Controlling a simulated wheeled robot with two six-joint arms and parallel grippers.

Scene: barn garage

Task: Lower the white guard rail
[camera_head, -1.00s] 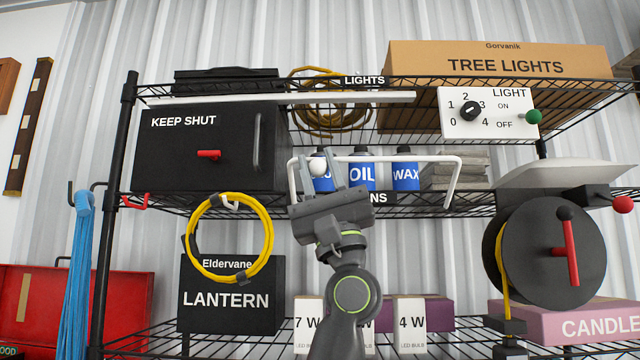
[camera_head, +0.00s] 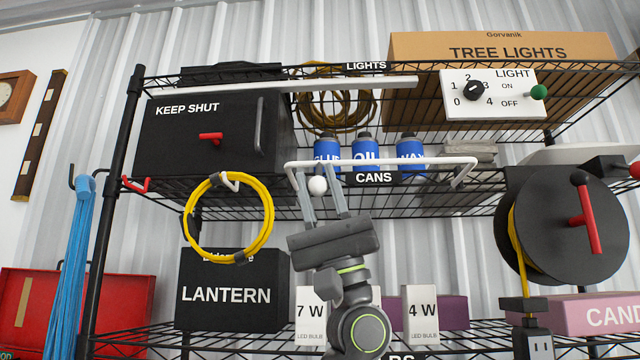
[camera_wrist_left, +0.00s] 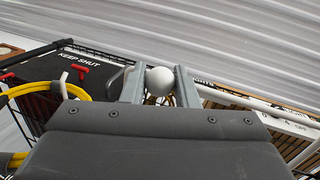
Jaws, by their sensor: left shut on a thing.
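The white guard rail (camera_head: 400,162) is a thin bar with bent ends. It runs in front of the blue cans (camera_head: 365,150) on the middle shelf, crossing their lower part just above the CANS label. A round white knob (camera_head: 317,186) is at its left end. My left gripper (camera_head: 320,182) is shut on this knob, with one grey finger on each side. The wrist view shows the knob (camera_wrist_left: 160,81) between the fingertips. The rail's left end is partly hidden by the fingers. My right gripper is out of view.
A black KEEP SHUT box (camera_head: 212,140) stands left of the cans. A yellow cable loop (camera_head: 268,225) hangs left of my arm, above a LANTERN box (camera_head: 232,300). A black reel (camera_head: 570,225) is at the right. Bulb boxes (camera_head: 421,312) stand below.

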